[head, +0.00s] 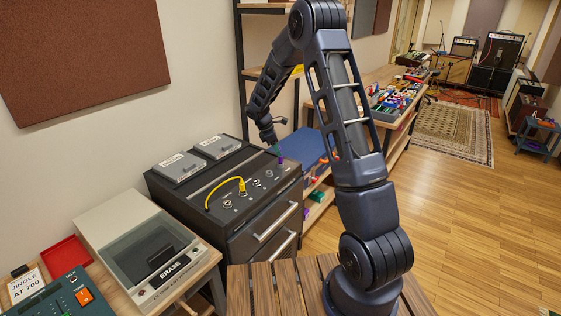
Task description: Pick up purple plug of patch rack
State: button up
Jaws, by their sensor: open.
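The patch rack (165,197) is a dark cabinet with a sloped top panel, left of centre in the head view. A small purple plug (281,161) stands upright near the right end of its panel, by a row of jacks. My gripper (274,138) is small in this view, just above and slightly left of the purple plug. It is open with nothing seen in it. I cannot tell the exact gap between the fingers and the plug. A yellow cable (224,184) arcs across the panel from one jack to another.
Two grey boxes (180,166) sit at the rack's back. An ERASE machine (137,240) stands to its left. A blue surface (304,149) and a bench with colourful items (392,100) lie beyond, to the right. The wooden floor (470,230) at right is clear.

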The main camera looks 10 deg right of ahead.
aim_at(281, 160)
jog(key=x, duration=0.5)
jog(key=shift+w+a, duration=0.1)
jog(key=shift+w, duration=0.2)
jog(key=shift+c, duration=0.3)
grip_shut()
